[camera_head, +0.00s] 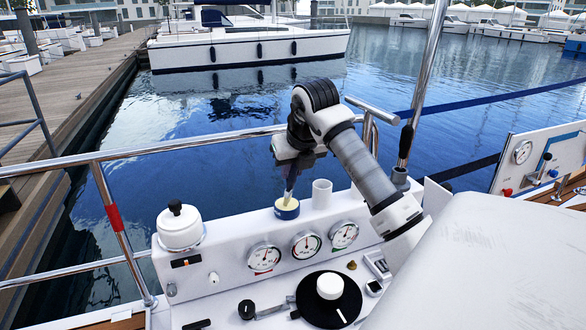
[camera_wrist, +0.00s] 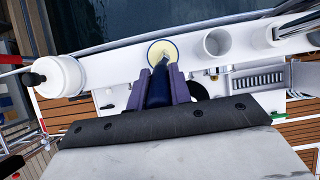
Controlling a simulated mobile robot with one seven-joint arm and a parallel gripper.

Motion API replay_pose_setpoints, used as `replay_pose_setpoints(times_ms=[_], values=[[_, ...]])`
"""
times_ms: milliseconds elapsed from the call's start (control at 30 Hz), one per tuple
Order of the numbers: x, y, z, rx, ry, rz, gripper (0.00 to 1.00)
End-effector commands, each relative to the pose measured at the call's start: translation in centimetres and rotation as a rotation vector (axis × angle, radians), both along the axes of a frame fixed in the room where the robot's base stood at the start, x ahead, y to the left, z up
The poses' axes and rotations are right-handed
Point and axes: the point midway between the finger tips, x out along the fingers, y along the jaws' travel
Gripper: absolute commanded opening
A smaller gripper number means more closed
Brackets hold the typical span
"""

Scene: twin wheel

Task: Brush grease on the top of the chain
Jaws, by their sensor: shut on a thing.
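My gripper (camera_head: 291,168) is shut on a brush (camera_head: 289,188) and holds it nearly upright, bristles down, over a blue tin (camera_head: 287,213) of pale yellow grease. In the wrist view, my gripper's two purple-grey fingers (camera_wrist: 160,86) close on the dark blue brush handle (camera_wrist: 158,92). The brush's lower end is at the grease in the tin (camera_wrist: 154,44); whether it touches the grease I cannot tell for sure. The tin stands on the white console's top ledge. I cannot make out a chain in either view.
A white open cup (camera_head: 321,194) stands just right of the tin. A white pot with a black knob (camera_head: 180,229) is at the ledge's left end. A steel rail (camera_head: 185,145) runs behind the ledge, with water beyond. Gauges (camera_head: 306,245) and a black round dial (camera_head: 328,300) are in front.

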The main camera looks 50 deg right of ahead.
Motion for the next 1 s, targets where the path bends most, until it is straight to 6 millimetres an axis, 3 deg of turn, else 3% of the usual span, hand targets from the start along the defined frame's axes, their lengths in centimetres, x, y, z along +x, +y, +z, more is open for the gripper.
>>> replay_pose_setpoints(times_ms=[533, 1000], values=[[0.0, 0.0, 0.1, 0.002, 0.004, 0.0, 0.0], [0.0, 0.0, 4.7, 0.0, 0.002, 0.0, 0.0]])
